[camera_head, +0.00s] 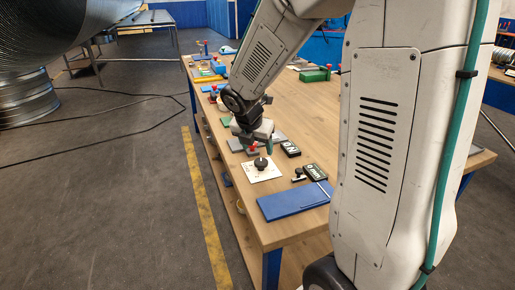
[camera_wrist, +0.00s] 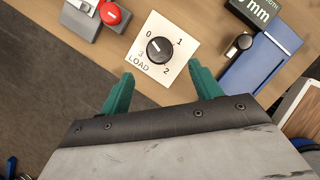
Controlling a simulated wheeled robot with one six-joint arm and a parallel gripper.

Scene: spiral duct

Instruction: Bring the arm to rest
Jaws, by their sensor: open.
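My gripper (camera_wrist: 162,94) shows in the wrist view with its two green fingers wide apart and nothing between them. In the head view my gripper (camera_head: 261,142) hangs above the workbench, close over a white dial plate. The plate (camera_wrist: 185,29) is marked 0, 1, 2, 3 and LOAD. Its black round knob (camera_wrist: 159,50) lies just beyond the fingertips in the wrist view, apart from them. The knob's white mark points to the upper left, towards 0.
The wooden workbench (camera_head: 285,230) carries a blue flat plate (camera_head: 290,202), a red button (camera_wrist: 110,13), a small black knob (camera_wrist: 243,41) and a black "mm" display (camera_wrist: 252,10). Several tools stand farther back. A large spiral duct (camera_head: 50,25) is at the left. Cables (camera_head: 100,145) lie on the floor.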

